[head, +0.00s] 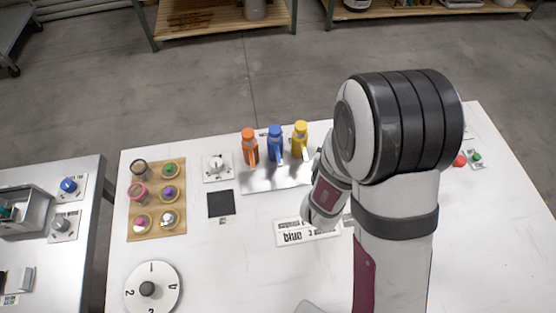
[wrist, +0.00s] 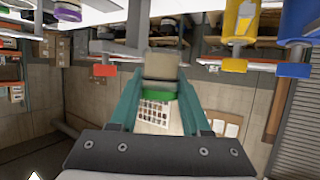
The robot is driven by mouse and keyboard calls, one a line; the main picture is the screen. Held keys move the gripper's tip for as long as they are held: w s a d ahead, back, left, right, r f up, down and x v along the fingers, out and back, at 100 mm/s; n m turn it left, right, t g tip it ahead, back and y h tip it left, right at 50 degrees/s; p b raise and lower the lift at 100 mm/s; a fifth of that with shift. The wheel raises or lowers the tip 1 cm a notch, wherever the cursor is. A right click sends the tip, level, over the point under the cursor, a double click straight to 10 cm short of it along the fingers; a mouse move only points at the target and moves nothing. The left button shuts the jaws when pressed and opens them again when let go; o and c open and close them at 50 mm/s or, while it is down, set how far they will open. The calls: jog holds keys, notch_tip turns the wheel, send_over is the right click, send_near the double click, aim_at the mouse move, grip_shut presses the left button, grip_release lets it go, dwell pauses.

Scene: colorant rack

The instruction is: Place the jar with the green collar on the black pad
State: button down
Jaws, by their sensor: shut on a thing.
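The jar with the green collar (wrist: 160,72) is between my gripper's teal fingers (wrist: 160,105) in the wrist view. My gripper is shut on it, with the green collar at the finger level and the greyish body beyond. In the head view my arm hides the gripper and the held jar. The black pad (head: 220,204) lies flat and bare on the white table, right of the wooden rack and left of my arm. The pad cannot be made out in the wrist view.
The wooden rack (head: 157,233) holds a dark-collared jar (head: 139,169), a pink-collared jar (head: 138,192) and several small coloured items. Orange (head: 249,146), blue (head: 275,144) and yellow (head: 300,140) bottles stand behind the pad to the right. A numbered dial (head: 148,289) sits in front.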

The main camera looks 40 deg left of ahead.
jog(key=s+a+n+g+y, duration=0.1)
jog(key=s+a+n+y, duration=0.1)
jog(key=s+a, duration=0.1)
jog(key=s+a+n+g+y, duration=0.1)
jog(key=s+a+n+y, duration=0.1)
jog(key=s+a, duration=0.1)
jog(key=s+a+f+n+g+y, duration=0.1)
jog(key=s+a+n+g+y, duration=0.1)
jog(key=a, duration=0.3)
jog(key=shift+s+a+f+n, duration=0.1)
jog(key=shift+s+a+n, duration=0.1)
jog(key=shift+s+n, duration=0.35)
jog(key=n+g+y, duration=0.4)
jog(key=n+g, duration=0.2)
jog(key=g, duration=0.1)
send_over(221, 203)
jog(key=f, duration=0.2)
jog(key=shift+n+g, duration=0.25)
jog(key=shift+g, duration=0.05)
notch_tip(221, 203, down, 7)
jog(key=shift+d+f, duration=0.1)
jog(key=shift+f, duration=0.05)
jog(key=shift+c, duration=1.8)
grip_release()
jog(key=shift+f, duration=0.15)
